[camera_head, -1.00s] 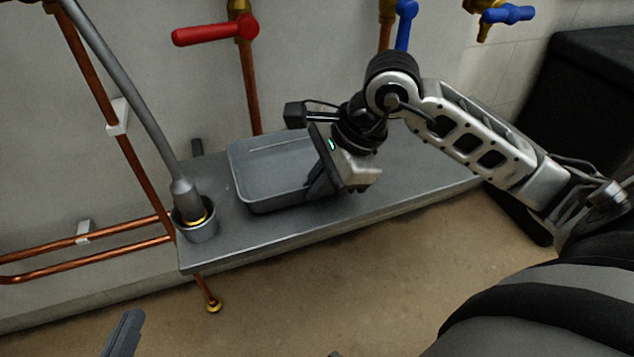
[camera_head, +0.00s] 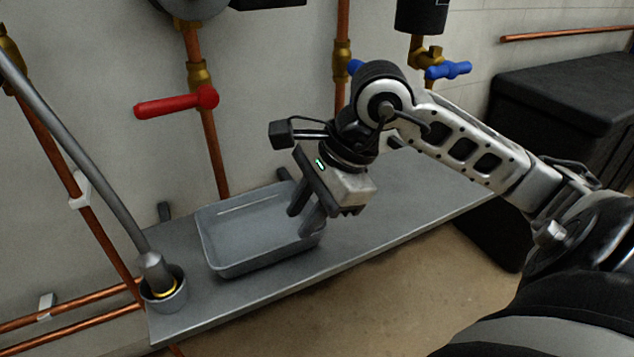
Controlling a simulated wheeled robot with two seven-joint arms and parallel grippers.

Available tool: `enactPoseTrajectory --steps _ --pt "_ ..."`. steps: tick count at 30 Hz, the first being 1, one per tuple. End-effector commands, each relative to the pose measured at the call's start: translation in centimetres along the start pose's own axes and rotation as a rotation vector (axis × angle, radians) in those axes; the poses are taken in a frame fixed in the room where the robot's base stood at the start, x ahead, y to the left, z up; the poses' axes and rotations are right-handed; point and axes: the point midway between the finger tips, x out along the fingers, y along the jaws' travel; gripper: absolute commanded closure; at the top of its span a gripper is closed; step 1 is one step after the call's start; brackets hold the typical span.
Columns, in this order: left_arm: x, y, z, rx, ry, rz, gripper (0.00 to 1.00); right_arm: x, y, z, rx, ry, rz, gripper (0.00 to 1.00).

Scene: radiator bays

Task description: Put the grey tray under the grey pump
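The grey tray (camera_head: 222,262) is a shallow, empty rectangular tray lying flat on the grey shelf, left of the middle. My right gripper (camera_head: 301,222) is at the tray's right end, tilted down. Its two fingers are apart with a gap between them, and they overlap the tray's right part in the picture. I cannot tell whether they touch the tray. A rounded grey body (camera_head: 192,7), perhaps the grey pump, shows at the top edge on the pipe with the red handle; most of it is cut off. My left gripper is not in view.
The grey shelf (camera_head: 395,230) is clear right of the tray. A grey cup (camera_head: 166,296) with a hose end in it stands at its left end. A red-handled valve (camera_head: 180,102) and copper pipes are on the wall behind. A black box (camera_head: 560,115) stands at right.

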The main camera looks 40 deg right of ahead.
Motion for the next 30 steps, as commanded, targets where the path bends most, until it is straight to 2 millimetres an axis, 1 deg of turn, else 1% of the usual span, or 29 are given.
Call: enactPoseTrajectory --steps 1,3,6,9,13,30 --pt "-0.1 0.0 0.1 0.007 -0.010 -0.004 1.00 -1.2 -0.1 0.0 0.000 0.004 -0.002 0.75" --pt "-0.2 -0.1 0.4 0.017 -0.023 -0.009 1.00 -2.3 -0.1 0.0 0.000 0.003 -0.001 0.75" --pt "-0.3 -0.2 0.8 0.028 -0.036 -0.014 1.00 -3.5 -0.1 -0.1 0.002 0.002 -0.001 0.75" --pt "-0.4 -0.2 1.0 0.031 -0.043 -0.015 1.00 -4.2 0.0 0.0 0.001 0.002 0.000 0.75" --pt "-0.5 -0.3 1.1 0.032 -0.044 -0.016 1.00 -4.5 0.0 0.0 0.001 0.000 0.002 0.75" --pt "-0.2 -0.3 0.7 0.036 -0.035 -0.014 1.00 -4.5 0.0 0.0 0.001 -0.001 0.001 0.75"
